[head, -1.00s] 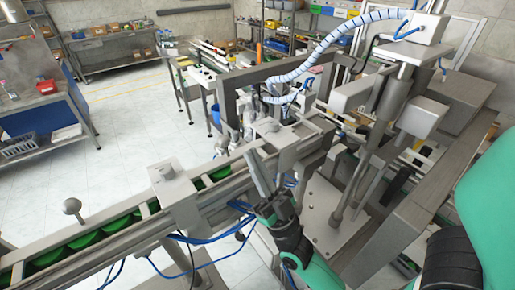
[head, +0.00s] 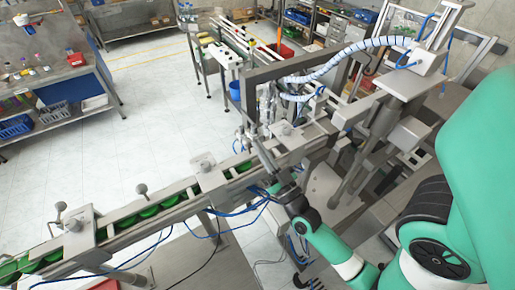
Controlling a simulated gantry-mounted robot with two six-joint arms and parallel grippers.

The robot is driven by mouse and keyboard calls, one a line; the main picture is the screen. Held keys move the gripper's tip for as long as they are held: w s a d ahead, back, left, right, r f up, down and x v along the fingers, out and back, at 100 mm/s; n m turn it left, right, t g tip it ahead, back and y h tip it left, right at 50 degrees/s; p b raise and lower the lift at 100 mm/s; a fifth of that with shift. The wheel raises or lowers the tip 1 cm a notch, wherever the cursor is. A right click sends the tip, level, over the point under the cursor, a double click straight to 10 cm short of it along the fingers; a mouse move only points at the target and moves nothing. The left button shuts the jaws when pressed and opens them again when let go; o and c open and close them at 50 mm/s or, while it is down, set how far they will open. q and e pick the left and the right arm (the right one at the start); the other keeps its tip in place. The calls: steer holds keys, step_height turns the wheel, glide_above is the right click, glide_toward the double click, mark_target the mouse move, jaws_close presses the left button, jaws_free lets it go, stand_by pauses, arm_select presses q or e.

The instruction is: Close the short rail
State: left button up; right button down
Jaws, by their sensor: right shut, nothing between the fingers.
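The cap feeder's track (head: 120,222) runs from the lower left to the machine in the middle of the head view, with green caps (head: 150,211) between its side rails. I cannot tell for certain which piece is the short rail. My right gripper (head: 264,156) is at the track's machine end, beside the metal block there. It is shut and empty, its narrow fingers pointing up and left. Whether it touches the rail is unclear. My left gripper is not in view.
A metal bracket block (head: 78,232) with knobs sits across the track at the lower left. A smaller bracket (head: 203,163) is nearer the gripper. Blue hoses (head: 240,222) hang below the track. The machine frame (head: 325,65) stands behind the gripper.

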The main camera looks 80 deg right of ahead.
steer(key=shift+w+d+f+b, duration=0.25)
steer(key=shift+w+d, duration=0.25)
steer(key=shift+d, duration=0.05)
steer(key=shift+w+d+f+b, duration=0.2)
steer(key=shift+w+d, duration=0.3)
steer(key=shift+d, duration=0.05)
stand_by(0.6)
steer(key=s+a+r+p, duration=0.4)
steer(key=s+a+r, duration=0.1)
steer(key=s+a, duration=0.3)
steer(key=shift+s, duration=0.45)
steer(key=shift+r, duration=0.1)
